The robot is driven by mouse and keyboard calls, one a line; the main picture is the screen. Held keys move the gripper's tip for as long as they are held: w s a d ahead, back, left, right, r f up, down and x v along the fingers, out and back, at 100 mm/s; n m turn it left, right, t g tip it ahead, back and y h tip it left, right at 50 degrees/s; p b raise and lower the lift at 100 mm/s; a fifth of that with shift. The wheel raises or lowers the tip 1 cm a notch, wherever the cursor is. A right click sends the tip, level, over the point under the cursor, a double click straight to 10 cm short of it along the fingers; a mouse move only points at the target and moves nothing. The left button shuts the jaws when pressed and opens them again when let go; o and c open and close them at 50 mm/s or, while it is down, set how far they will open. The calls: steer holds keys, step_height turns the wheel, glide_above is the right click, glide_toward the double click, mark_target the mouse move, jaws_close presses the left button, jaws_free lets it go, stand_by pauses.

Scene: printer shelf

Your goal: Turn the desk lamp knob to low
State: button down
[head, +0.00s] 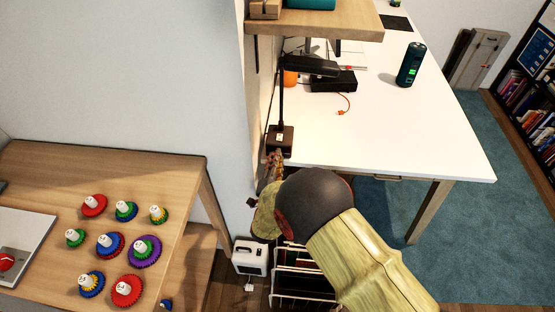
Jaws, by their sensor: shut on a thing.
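The black desk lamp stands on the near left corner of the white desk. Its square base (288,134) has a small pale mark on top, and its thin post rises to a long dark lamp head (308,66). My gripper (274,155) is at the near side of the base, by the desk's edge, shut on the lamp knob. The knob itself is too small and covered to make out, so its setting cannot be read. My arm comes up from the lower right and hides part of the desk's near edge.
A wooden shelf (330,22) hangs above the lamp. A black box (333,82) with an orange cable and a dark cylinder (411,64) stand on the white desk (400,130). A wooden table (150,185) with several coloured gears is at left. A white heater-like box (249,257) stands below.

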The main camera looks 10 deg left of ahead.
steer(key=n+p, duration=0.3)
steer(key=n, duration=0.9)
steer(key=shift+a+f+n+t, duration=0.1)
steer(key=shift+f+n+t, duration=0.05)
steer(key=shift+n+t, duration=0.15)
stand_by(0.4)
steer(key=c, duration=1.7)
jaws_free()
steer(key=shift+h, duration=0.3)
steer(key=shift+o, duration=0.2)
steer(key=s, duration=0.8)
